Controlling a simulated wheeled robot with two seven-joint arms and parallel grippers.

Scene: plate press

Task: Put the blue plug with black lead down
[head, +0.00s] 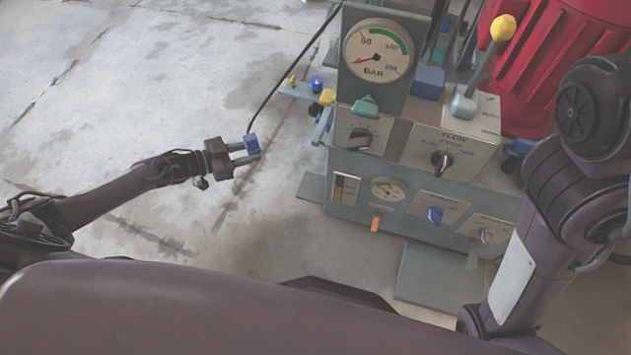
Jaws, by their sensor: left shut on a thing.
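The blue plug (252,144) is between the fingertips of my left gripper (246,153), which is shut on it. The gripper holds it in the air to the left of the grey press console, over the concrete floor. Its thin black lead (281,83) runs from the plug up and to the right, behind the gauge panel, where its far end is hidden. My right arm stands at the right side of the picture, and its gripper is not in view.
The grey console (345,211) carries a large bar gauge (378,54), knobs and a yellow-topped lever (502,28). A red ribbed machine (560,50) stands behind. The floor (130,90) at left is clear.

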